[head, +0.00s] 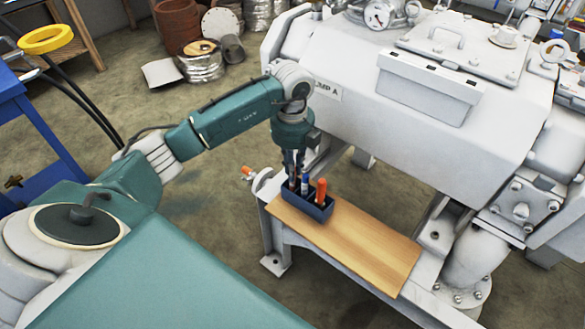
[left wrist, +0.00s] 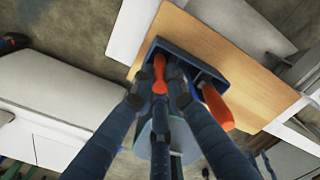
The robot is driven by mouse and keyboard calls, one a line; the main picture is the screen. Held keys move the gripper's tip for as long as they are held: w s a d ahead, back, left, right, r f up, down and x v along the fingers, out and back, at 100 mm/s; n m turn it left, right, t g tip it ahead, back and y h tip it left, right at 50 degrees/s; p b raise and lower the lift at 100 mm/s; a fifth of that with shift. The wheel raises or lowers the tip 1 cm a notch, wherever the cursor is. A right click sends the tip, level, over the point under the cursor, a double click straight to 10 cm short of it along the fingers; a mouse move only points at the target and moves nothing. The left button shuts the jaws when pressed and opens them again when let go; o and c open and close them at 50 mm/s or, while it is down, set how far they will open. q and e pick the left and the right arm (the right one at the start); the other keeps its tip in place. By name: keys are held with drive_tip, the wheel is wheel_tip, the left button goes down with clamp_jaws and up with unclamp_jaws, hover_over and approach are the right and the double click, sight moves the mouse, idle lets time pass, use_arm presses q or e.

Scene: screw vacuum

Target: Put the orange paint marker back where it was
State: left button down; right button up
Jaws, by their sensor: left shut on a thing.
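A small dark blue holder (head: 321,212) stands on a wooden board; its rim also shows in the left wrist view (left wrist: 196,62). My left gripper (head: 292,171) points down over the holder's left end. In the left wrist view, my left gripper (left wrist: 160,96) is shut around a slim upright piece with an orange-red part, which I take as the orange paint marker (left wrist: 160,73). It is mostly hidden by the fingers; whether it touches the holder's floor I cannot tell. A thicker orange item (head: 321,190) and a blue-and-white one (head: 305,181) stand in the holder. My right gripper is out of view.
The wooden board (head: 370,245) lies on the pale machine's base and is bare right of the holder. The large white pump housing (head: 440,110) rises close behind. A small orange-tipped fitting (head: 248,173) sticks out left of the board.

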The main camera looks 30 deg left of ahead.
use_arm(q)
drive_tip(key=c, duration=1.7)
unclamp_jaws()
drive_tip(key=shift+f, duration=0.1)
drive_tip(key=shift+c, duration=0.2)
drive_tip(key=shift+r, duration=0.25)
wheel_tip(320, 180, up, 12)
drive_tip(key=p, duration=0.2)
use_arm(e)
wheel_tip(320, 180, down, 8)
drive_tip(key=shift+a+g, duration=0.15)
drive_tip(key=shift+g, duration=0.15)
use_arm(q)
drive_tip(key=shift+f, duration=0.1)
